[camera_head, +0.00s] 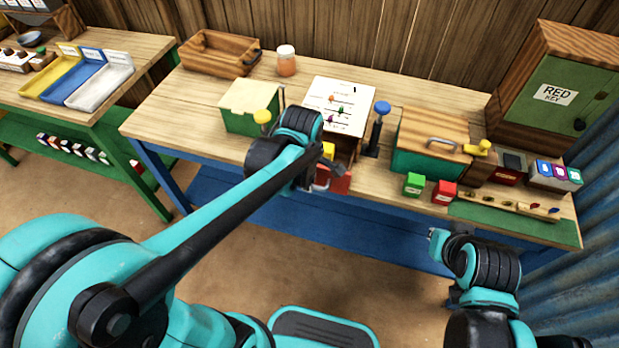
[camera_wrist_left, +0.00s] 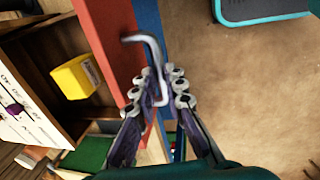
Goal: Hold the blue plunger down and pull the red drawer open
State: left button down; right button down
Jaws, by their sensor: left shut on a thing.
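The red drawer (camera_head: 337,182) sits under the white peg board at the table's front edge. Its red front (camera_wrist_left: 100,45) stands out from the cabinet, and a yellow block (camera_wrist_left: 75,77) shows in the open space behind it. My left gripper (camera_head: 322,172) is at the drawer front. In the left wrist view its fingers (camera_wrist_left: 158,90) are closed on the bent metal handle (camera_wrist_left: 150,50). The blue plunger (camera_head: 380,108) stands upright on a dark base right of the board, with nothing touching it. My right gripper (camera_head: 438,240) is in front of the table, away from the plunger; its fingers are unclear.
A green box with a yellow knob (camera_head: 262,116) stands left of the board (camera_head: 352,92). A green chest with a wooden lid (camera_head: 437,127) is right of the plunger. Green (camera_head: 414,184) and red (camera_head: 444,191) blocks sit near the front edge. The floor in front is clear.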

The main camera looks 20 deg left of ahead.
pick_arm(q)
jog(key=s+p, duration=0.1)
jog(key=s, duration=0.2)
jog(key=shift+s, duration=0.4)
jog(key=c, duration=1.9)
grip_release()
jog(key=shift+o, duration=0.2)
notch_tip(320, 180, up, 12)
jog(key=s, duration=0.2)
jog(key=shift+s+f, duration=0.1)
jog(key=s+a+f+m+t, duration=0.1)
jog(key=a+f+m+t, duration=0.1)
jog(key=m, duration=0.7)
jog(key=s+a+f+m+t, duration=0.2)
jog(key=f+m+t, duration=0.1)
jog(key=m, duration=0.5)
jog(key=shift+s+a+f+m, duration=0.2)
jog(key=shift+a+f+m, duration=0.05)
jog(key=shift+f+m, duration=0.15)
